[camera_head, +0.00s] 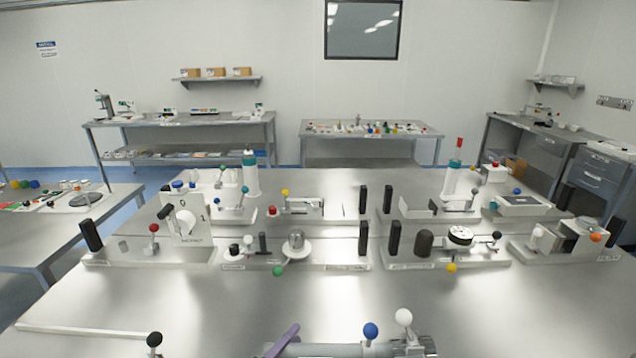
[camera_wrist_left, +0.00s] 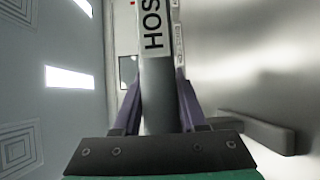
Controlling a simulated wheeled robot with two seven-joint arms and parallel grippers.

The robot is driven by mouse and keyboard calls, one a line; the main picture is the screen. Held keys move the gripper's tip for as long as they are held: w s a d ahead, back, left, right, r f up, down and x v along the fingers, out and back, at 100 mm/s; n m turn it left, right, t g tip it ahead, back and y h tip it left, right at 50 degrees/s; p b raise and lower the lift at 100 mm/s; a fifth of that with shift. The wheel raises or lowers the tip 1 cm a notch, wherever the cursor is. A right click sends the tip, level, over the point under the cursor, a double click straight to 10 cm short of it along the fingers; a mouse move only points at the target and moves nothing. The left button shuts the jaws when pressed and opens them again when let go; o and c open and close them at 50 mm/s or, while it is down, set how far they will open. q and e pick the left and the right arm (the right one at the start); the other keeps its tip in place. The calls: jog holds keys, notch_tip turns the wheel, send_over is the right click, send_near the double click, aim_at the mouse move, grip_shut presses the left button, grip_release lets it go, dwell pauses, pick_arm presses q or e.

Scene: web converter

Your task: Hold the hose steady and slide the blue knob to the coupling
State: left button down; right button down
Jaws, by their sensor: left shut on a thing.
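The grey hose (camera_head: 325,350) lies along the bottom edge of the head view, partly cut off. My left gripper (camera_head: 280,342) is at its left part, with one purple finger showing. In the left wrist view the two purple fingers stand on either side of the grey hose (camera_wrist_left: 157,95), shut on it, below a white label reading "HOS". The blue knob (camera_head: 371,331) stands up from the hose assembly, right of my left gripper. A grey fitting (camera_head: 412,347), perhaps the coupling, is farther right, under a white ball knob (camera_head: 404,317). My right gripper is not in view.
A black ball knob (camera_head: 154,340) stands at the bottom left. Beyond a clear stretch of steel table (camera_head: 230,305), a row of fixtures with coloured knobs crosses the middle. A white strip (camera_head: 85,330) lies at the left front. Other benches stand behind.

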pick_arm(q)
jog(key=shift+c, duration=1.9)
grip_release()
jog(key=shift+f, duration=0.25)
jog(key=shift+w+a, duration=0.1)
jog(key=shift+w, duration=0.05)
jog(key=shift+r, duration=0.1)
jog(key=v, duration=1.2)
